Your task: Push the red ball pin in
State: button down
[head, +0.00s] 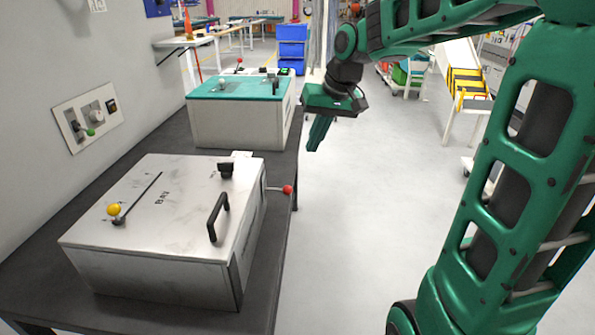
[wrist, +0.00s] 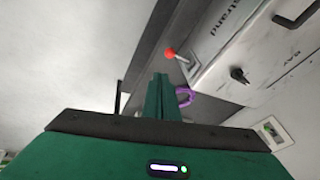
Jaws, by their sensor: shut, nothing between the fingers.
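The red ball pin (head: 287,190) sticks out from the right side of the near grey metal box (head: 160,262), with a stretch of its thin rod showing. In the wrist view the red ball (wrist: 170,53) stands out from the box wall (wrist: 215,30), just beyond my fingertips. My gripper (head: 314,146) is shut and empty, with its fingers pointing down over the floor beside the table's right edge. It is apart from the ball, farther back and higher in the head view. The fingers also show in the wrist view (wrist: 160,80).
The near box has a black handle (head: 218,216), a yellow-knobbed lever (head: 114,210) and a black knob (head: 226,168) on top. A teal-topped box (head: 240,88) stands behind on the dark table (head: 278,285). A purple ring (wrist: 186,95) shows beside my fingers.

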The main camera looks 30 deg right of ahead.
send_over(284, 190)
jog(key=s+d, duration=0.1)
jog(key=d, duration=0.3)
notch_tip(284, 190, down, 11)
jog(key=shift+w+a+f, duration=0.1)
jog(key=shift+a+f, duration=0.4)
jog(key=shift+f, duration=0.2)
jog(key=shift+w, duration=0.1)
